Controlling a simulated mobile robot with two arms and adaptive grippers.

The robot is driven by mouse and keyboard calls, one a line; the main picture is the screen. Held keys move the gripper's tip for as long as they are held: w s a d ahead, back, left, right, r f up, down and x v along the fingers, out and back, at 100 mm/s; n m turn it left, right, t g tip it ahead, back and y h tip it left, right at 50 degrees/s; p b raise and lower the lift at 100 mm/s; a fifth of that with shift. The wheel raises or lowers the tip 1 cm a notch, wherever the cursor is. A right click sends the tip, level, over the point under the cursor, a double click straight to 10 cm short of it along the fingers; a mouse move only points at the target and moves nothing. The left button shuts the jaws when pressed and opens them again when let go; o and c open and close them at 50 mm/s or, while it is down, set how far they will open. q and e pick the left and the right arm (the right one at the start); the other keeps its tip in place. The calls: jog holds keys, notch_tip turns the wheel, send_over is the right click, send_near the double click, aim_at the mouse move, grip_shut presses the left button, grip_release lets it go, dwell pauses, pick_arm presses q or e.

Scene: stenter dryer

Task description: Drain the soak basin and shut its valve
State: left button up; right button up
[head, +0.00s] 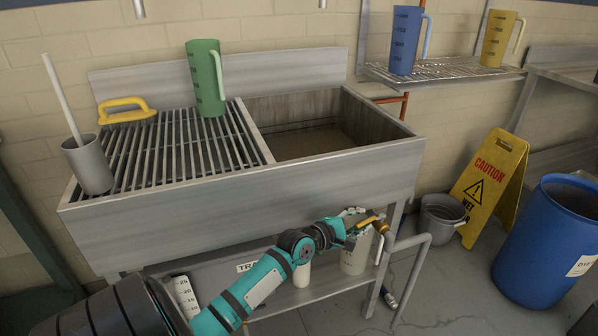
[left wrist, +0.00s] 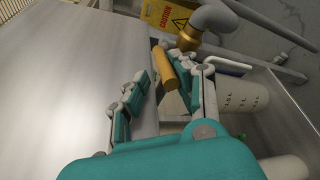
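The soak basin (head: 375,165) is the open compartment at the right of the steel sink. Its floor looks dark brown, and I cannot tell how much liquid is in it. Below its right end is a brass drain valve (head: 381,228) with a yellow lever (head: 366,222). In the left wrist view the brass valve body (left wrist: 188,39) joins a grey elbow pipe, and the yellow lever (left wrist: 166,68) points back between my fingers. My left gripper (head: 347,229) is at the lever, its fingers apart on either side; the right-hand finger looks closer. My right gripper is out of view.
A slatted rack (head: 180,145) holds a green jug (head: 206,78) and a yellow-handled tool (head: 127,110). A grey pipe (head: 414,265), grey bucket (head: 441,218), caution sign (head: 490,185) and blue drum (head: 540,245) stand right.

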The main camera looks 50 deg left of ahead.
pick_arm(q)
jog(key=d+p+v, duration=0.1)
jog(key=p+v, duration=0.2)
jog(key=v, duration=1.5)
jog(key=s+f+m+g+y+p, duration=0.1)
jog(key=s+f+m+g+p, duration=0.1)
jog(key=f, duration=0.7)
jog(key=s+a+f+m+g+y+p, duration=0.1)
jog(key=s+f+m+g+p, duration=0.1)
jog(key=f, duration=0.7)
jog(key=shift+a+m+g, duration=0.35)
jog(key=shift+m+g, duration=0.05)
jog(key=shift+m, duration=0.4)
jog(key=shift+f, duration=0.1)
